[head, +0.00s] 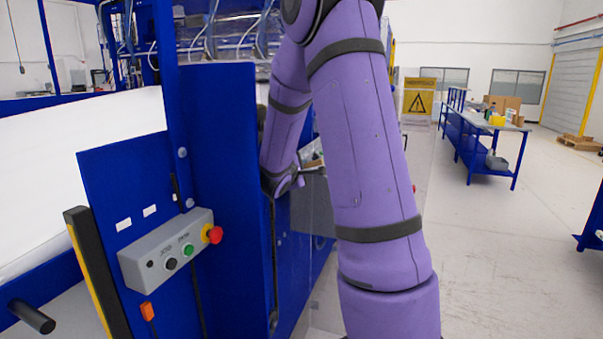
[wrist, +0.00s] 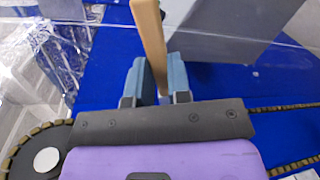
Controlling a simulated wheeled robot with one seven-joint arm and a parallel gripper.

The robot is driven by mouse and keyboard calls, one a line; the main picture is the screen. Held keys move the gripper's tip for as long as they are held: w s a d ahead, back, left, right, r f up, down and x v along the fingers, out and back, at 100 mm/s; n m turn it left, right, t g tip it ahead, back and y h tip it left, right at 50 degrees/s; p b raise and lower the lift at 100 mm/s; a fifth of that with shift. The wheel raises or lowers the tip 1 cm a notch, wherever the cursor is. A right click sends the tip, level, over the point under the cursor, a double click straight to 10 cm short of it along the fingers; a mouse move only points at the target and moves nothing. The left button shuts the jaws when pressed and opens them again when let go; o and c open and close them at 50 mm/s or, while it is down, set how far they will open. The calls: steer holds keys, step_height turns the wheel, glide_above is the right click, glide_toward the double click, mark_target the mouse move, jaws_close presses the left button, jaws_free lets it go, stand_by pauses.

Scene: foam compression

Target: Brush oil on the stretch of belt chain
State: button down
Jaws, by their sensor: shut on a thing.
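In the wrist view my gripper (wrist: 160,78) is shut on a wooden handle (wrist: 150,35), taken to be the oil brush. The handle stands between the two blue-grey fingers and runs out of the top of the view. No bristles can be made out. The belt chain (wrist: 28,133) curves around a sprocket with a pale hub (wrist: 46,160) at the lower left. Straight runs of chain show at the right edge, and my gripper body hides the middle. In the head view my purple arm reaches behind a blue panel, and my gripper is hidden.
A grey box (wrist: 225,28) stands beyond the fingers against a blue panel (wrist: 120,88). A clear sheet edge crosses the wrist view. In the head view a control box (head: 165,250) with buttons is mounted at the machine's front. A blue workbench (head: 485,130) and open floor lie right.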

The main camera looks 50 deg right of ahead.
steer(key=shift+s+f, duration=0.6)
steer(key=shift+f, duration=6.95)
step_height(320, 180, up, 15)
steer(key=shift+w, duration=0.25)
steer(key=shift+d, duration=0.15)
